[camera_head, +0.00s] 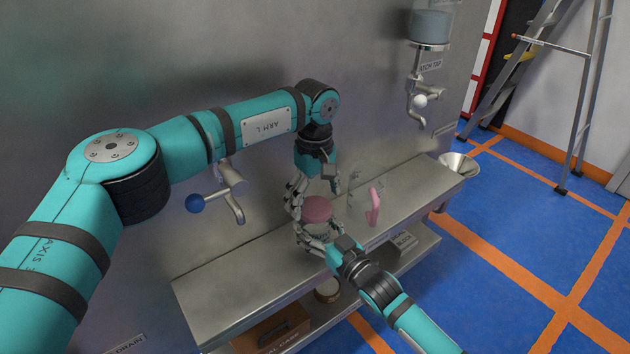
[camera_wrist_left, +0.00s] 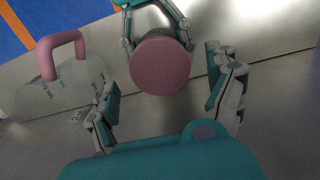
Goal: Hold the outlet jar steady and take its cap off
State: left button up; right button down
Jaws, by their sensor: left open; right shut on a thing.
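The outlet jar (camera_head: 319,226) stands on the steel shelf with a round pink cap (camera_head: 317,208) on top. Its body is mostly hidden by the cap and fingers. My right gripper (camera_head: 313,234) comes from the lower right and is shut on the jar below the cap. My left gripper (camera_head: 313,194) points down above the cap, open. In the left wrist view the pink cap (camera_wrist_left: 160,65) lies ahead between the open left fingers, with a gap on each side. The right gripper's fingers (camera_wrist_left: 158,32) flank the jar there.
A clear jug with a pink handle (camera_head: 374,207) stands right of the jar on the shelf (camera_head: 235,275). A blue-knobbed tap (camera_head: 228,190) is on the wall at left, a white-knobbed tap (camera_head: 420,98) at right. The shelf's left part is clear.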

pick_arm(q)
jog(key=shift+f, duration=1.05)
